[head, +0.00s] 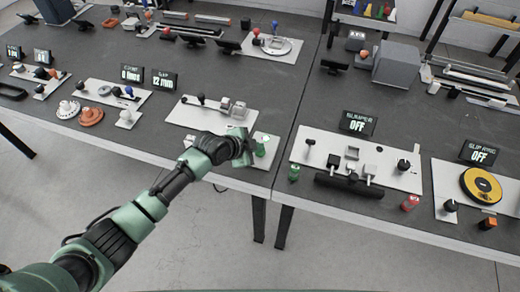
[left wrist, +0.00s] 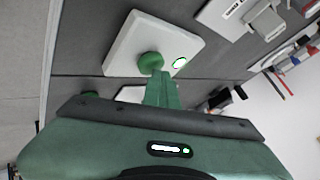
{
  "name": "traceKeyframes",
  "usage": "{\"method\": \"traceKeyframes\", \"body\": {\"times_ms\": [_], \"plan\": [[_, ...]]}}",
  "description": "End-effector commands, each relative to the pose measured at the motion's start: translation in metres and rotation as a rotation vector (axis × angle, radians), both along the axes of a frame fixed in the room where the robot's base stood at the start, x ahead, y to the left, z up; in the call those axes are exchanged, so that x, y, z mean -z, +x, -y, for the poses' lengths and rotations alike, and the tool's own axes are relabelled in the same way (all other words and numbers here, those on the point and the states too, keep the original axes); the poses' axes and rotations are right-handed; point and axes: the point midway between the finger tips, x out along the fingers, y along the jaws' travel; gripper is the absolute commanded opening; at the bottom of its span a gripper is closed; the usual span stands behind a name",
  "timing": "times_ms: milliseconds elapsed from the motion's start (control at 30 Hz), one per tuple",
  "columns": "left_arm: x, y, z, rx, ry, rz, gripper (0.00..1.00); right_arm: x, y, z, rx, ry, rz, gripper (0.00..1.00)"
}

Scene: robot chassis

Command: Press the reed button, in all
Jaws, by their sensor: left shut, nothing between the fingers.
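A round green button (left wrist: 151,62) sits on a small white plate (left wrist: 125,47) in the left wrist view, beside a small lit oval (left wrist: 180,63). In the head view the green button (head: 261,150) is at the table's front edge, partly hidden by my gripper, on its white plate (head: 270,142). I take it to be the reed button; no label is readable. My left gripper (head: 245,148) is shut and empty. Its fingertips (left wrist: 160,76) are right at the button; I cannot tell whether they touch it. My right gripper is not in view.
Behind my gripper is a white panel (head: 190,115) with knobs and grey blocks. To the right, past a table seam, is another panel (head: 325,150) with levers and an OFF display (head: 358,124). A yellow disc (head: 481,184) is at far right.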

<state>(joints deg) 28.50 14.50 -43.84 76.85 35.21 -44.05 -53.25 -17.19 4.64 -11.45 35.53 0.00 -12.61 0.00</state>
Motion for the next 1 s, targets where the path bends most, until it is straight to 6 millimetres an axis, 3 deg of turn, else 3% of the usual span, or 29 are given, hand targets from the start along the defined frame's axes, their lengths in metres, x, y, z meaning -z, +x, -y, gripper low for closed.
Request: {"method": "traceKeyframes", "body": {"times_ms": [233,667,1000], "plan": [[-0.015,0.0,-0.001,0.001,0.001,-0.001,0.0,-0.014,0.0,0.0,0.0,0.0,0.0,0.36],[-0.019,0.0,0.0,0.001,0.001,0.0,0.0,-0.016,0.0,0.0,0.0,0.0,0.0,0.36],[-0.052,0.0,0.0,0.0,0.0,0.0,0.0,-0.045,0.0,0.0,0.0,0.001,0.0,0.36]]}}
